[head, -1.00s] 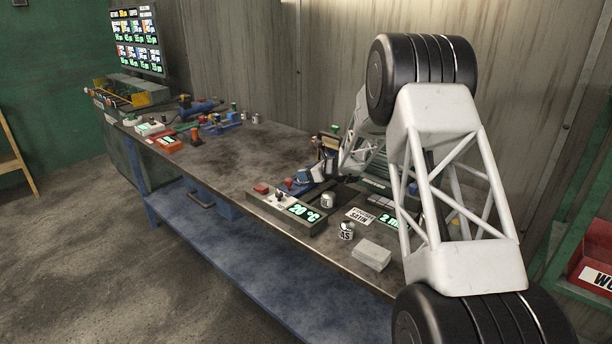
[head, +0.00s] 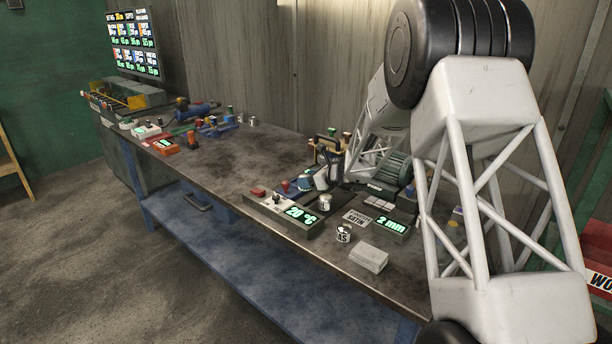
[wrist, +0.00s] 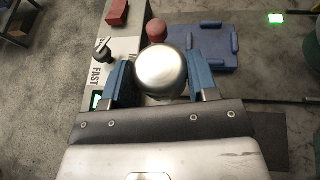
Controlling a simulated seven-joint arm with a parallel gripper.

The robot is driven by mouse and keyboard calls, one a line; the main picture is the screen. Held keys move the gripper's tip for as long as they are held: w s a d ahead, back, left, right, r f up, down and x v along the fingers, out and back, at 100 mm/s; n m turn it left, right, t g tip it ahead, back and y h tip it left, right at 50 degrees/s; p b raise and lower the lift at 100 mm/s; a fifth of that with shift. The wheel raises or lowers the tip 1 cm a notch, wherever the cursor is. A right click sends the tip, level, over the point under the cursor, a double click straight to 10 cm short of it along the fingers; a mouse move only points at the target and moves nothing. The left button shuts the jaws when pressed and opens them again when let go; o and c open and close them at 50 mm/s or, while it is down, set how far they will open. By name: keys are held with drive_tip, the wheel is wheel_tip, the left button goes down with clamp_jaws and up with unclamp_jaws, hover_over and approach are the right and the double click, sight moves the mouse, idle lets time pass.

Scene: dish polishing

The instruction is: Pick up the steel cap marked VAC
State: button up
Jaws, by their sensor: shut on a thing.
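A rounded, shiny steel piece (wrist: 162,71) sits between the blue jaws of my gripper (wrist: 160,80) in the wrist view. The jaws are shut on it, one on each side. No marking shows on its top, so I cannot read VAC there. In the head view my gripper (head: 322,178) is small and low over the bench, behind the box with the 20 °C display. A small steel cylinder (head: 325,203) stands beside that box. Another with dark lettering (head: 344,234) stands closer to the front edge; its full word is unreadable.
The 20 °C box (head: 285,215) has knobs, and its FAST label shows in the wrist view. A red knob (wrist: 157,31) and a blue tray (wrist: 205,47) lie just beyond the jaws. A pale block (head: 368,259) is near the bench edge. The bench middle (head: 235,165) is mostly clear.

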drive_tip(key=s, duration=0.6)
drive_tip(key=shift+d+r, duration=0.25)
drive_tip(key=shift+d, duration=0.05)
drive_tip(key=shift+d, duration=0.1)
idle(0.4)
